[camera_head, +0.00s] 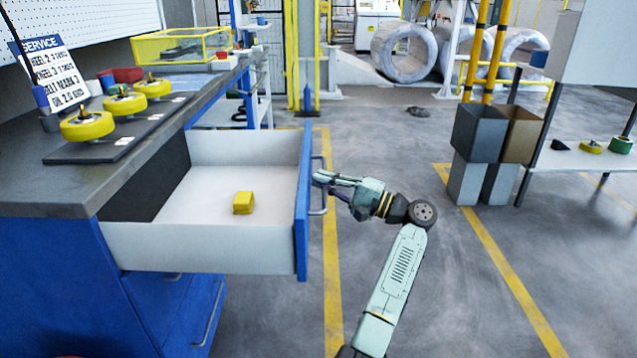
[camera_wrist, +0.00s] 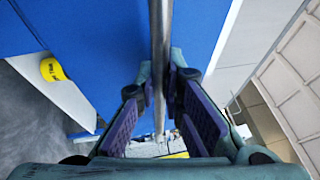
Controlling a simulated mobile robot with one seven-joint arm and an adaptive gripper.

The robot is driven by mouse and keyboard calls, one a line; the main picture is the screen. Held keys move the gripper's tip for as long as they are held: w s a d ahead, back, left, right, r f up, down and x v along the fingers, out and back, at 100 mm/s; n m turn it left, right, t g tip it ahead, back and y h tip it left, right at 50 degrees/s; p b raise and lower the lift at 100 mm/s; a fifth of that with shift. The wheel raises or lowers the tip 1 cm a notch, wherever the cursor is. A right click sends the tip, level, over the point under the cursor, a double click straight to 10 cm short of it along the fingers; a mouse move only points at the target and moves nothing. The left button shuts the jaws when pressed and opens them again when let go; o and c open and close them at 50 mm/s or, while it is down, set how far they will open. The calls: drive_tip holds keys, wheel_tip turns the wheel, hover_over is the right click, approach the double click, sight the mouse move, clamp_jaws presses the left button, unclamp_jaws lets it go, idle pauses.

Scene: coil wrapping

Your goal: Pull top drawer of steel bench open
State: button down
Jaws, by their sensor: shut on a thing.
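The top drawer (camera_head: 200,247) of the steel bench (camera_head: 60,190) is pulled well out, with its white inside showing. My gripper (camera_head: 318,180) is at this handle, on the outer side of the drawer front. In the wrist view the handle bar (camera_wrist: 160,65) runs between the two fingers of my gripper (camera_wrist: 165,125), which are shut on it. A small yellow block (camera_head: 243,203) lies inside the drawer; part of a yellow thing (camera_wrist: 53,69) also shows in the wrist view.
Yellow wheels (camera_head: 87,125), a service sign (camera_head: 55,75) and a yellow-framed box (camera_head: 180,46) stand on the bench top. A lower drawer handle (camera_head: 209,315) is below. Bins (camera_head: 478,135) stand to the right. The floor between is clear.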

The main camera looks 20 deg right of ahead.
drive_tip(key=c, duration=2)
unclamp_jaws()
drive_tip(key=shift+o, duration=0.2)
drive_tip(key=v, duration=1.2)
drive_tip(key=shift+f, duration=0.1)
